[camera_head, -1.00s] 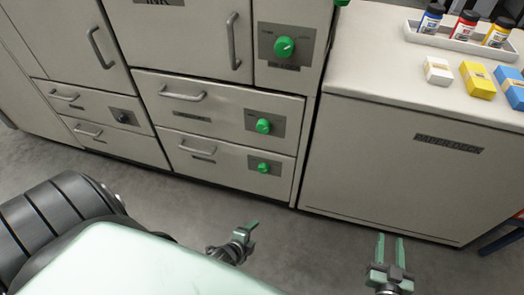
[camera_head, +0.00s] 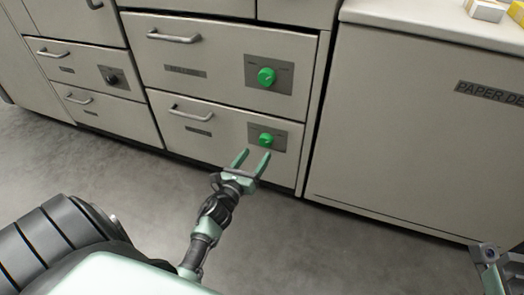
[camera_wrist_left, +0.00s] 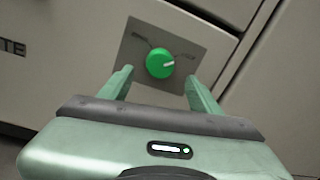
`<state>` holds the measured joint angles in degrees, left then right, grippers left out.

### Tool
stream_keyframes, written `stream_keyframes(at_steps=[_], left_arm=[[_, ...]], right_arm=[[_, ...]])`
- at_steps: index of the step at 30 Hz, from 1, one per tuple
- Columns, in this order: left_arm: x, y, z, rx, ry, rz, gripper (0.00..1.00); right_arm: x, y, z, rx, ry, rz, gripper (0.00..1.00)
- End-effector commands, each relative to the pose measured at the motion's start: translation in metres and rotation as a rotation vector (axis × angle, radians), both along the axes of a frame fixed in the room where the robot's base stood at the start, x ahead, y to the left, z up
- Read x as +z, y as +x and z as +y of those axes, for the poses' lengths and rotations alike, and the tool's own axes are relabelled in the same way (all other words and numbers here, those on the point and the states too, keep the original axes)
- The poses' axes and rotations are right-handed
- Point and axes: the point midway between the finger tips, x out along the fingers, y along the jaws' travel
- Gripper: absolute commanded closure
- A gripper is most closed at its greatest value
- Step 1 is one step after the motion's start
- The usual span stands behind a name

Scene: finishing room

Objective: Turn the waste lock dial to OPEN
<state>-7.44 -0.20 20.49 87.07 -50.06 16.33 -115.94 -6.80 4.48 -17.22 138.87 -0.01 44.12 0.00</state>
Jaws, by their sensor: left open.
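The waste lock dial (camera_head: 266,139) is a round green knob on a grey plate (camera_head: 281,143) at the right end of the lower drawer. The drawer label in that view ends in "TE". My left gripper (camera_head: 253,156) is open and empty, its fingers pointing at the dial from just below in the head view. In the wrist view the dial appears between the fingertips, with no visible contact. My right gripper (camera_head: 488,256) is partly visible at the lower right edge; its jaws are unclear.
Another green dial (camera_head: 266,76) sits on the drawer directly above. A black knob (camera_head: 111,78) is on a drawer to the left. Drawer handles (camera_head: 190,113) stick out left of the dials. A paper deck cabinet (camera_head: 400,130) stands right. The grey floor (camera_head: 130,180) in front is clear.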

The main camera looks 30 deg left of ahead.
Motion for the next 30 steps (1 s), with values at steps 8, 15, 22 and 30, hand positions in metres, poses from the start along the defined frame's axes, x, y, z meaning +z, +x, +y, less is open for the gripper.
stream_keyframes(at_steps=[8,15,22,30], left_arm=[[-0.001,0.043,0.007,0.0,-0.003,-0.001,0.37],[-0.001,0.055,0.008,0.001,-0.004,0.002,0.37],[-0.001,0.055,0.008,0.002,-0.004,0.002,0.48],[-0.001,0.055,0.008,0.001,-0.005,0.001,0.99]], right_arm=[[0.004,0.0,0.001,-0.003,-0.004,-0.036,0.64],[0.007,0.0,0.002,-0.003,-0.006,-0.043,0.64],[0.007,0.0,0.002,-0.003,-0.007,-0.043,0.64],[0.007,0.0,0.002,-0.003,-0.005,-0.044,0.64]])
